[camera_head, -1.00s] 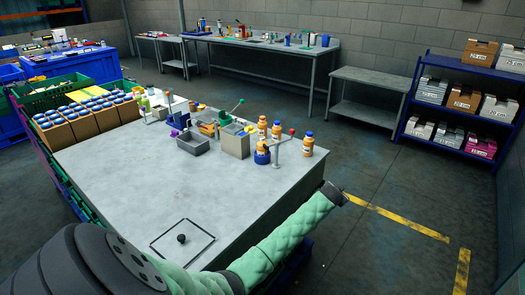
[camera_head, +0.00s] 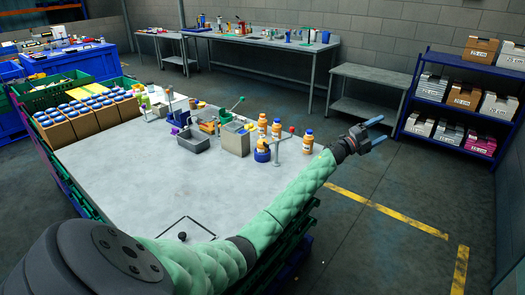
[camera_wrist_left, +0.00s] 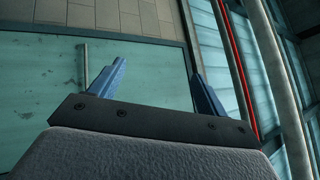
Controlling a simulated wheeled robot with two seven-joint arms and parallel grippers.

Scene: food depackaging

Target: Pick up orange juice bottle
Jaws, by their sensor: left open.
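Several orange juice bottles with blue caps stand near the table's right edge: one stands alone at the right (camera_head: 308,143), and two stand close together (camera_head: 262,128) (camera_head: 276,130). Another orange bottle (camera_head: 262,146) is at a blue round fixture by a metal post. My left gripper (camera_head: 379,130) is raised past the right edge of the table, to the right of the lone bottle and apart from it. Its blue fingers are open and empty, as the left wrist view (camera_wrist_left: 158,75) also shows. That view shows no bottle. My right gripper is not in view.
The grey table (camera_head: 150,185) is mostly clear in its middle. Grey bins (camera_head: 193,140) and a beige box (camera_head: 236,138) stand left of the bottles. Boxes of blue-capped bottles (camera_head: 85,122) stand at the far left. A blue shelf (camera_head: 445,105) holds cartons at the right.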

